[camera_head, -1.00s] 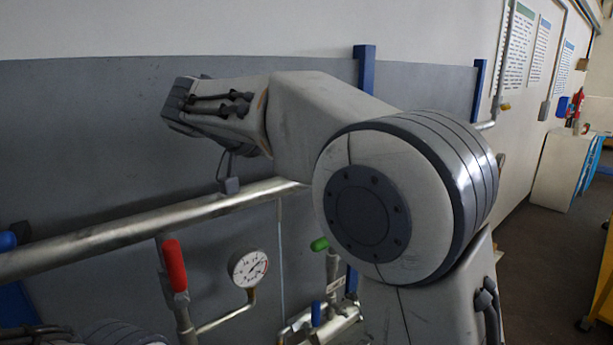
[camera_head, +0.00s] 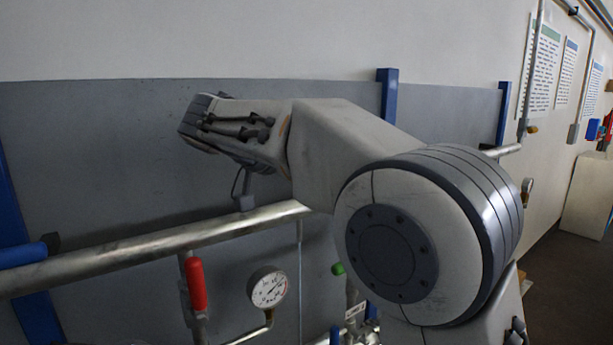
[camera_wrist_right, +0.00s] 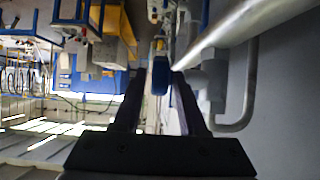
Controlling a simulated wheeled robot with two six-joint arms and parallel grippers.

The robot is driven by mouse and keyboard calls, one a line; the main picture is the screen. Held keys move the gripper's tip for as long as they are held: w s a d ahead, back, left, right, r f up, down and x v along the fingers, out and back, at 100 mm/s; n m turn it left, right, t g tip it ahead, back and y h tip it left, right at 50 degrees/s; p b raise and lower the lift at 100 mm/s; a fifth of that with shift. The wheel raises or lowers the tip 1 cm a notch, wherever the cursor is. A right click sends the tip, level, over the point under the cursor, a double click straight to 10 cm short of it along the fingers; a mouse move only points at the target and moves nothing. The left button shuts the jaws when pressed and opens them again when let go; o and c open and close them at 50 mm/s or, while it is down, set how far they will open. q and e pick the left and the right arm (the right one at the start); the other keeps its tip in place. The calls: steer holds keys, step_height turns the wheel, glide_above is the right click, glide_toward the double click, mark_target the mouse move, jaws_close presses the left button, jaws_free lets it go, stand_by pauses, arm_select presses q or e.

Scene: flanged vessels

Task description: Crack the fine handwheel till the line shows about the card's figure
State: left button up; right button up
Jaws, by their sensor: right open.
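My right arm fills the middle of the head view, and its gripper is hidden there. In the right wrist view my right gripper (camera_wrist_right: 159,76) is open, with two dark fingers apart. A blue part (camera_wrist_right: 160,80) shows between the fingertips; I cannot tell whether it is a handwheel or whether they touch it. In the head view a round white dial gauge (camera_head: 268,287) stands below the big pipe; its reading is too small to tell. No fine handwheel or figure card can be made out for certain. My left gripper is not in view.
A thick metal pipe (camera_head: 150,247) runs along the grey wall. A red-handled lever (camera_head: 196,284) stands left of the gauge, and a green handle (camera_head: 338,269) right of it. Blue posts (camera_head: 388,95) rise at the wall. Printed sheets (camera_head: 541,65) hang far right.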

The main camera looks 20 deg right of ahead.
steer(key=v, duration=0.9)
steer(key=shift+d, duration=0.1)
stand_by(7.0)
